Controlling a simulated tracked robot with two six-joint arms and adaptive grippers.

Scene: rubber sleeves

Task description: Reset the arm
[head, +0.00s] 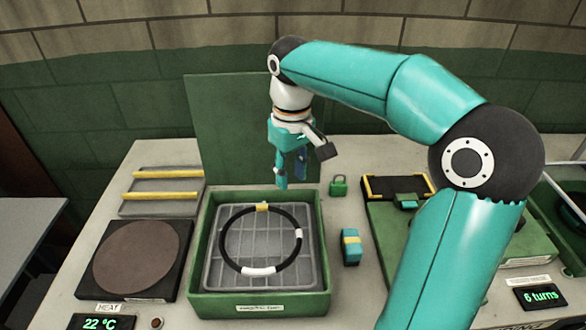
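My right arm comes in from the right and reaches over the table. My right gripper (291,180) hangs pointing down above the back of a green box (196,262). Its two fingers are apart with nothing visible between them. My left gripper is not in view. A black ring (227,241) with a yellow mark and two white marks lies on a grey grid in the box. The gripper is clear of the ring.
A green panel (235,125) stands upright behind the box. A hot plate (135,258) and a grey tray with yellow bars (160,191) are at left. A teal block (350,248), a small green padlock-like item (339,186) and a green fixture (385,225) are at right.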

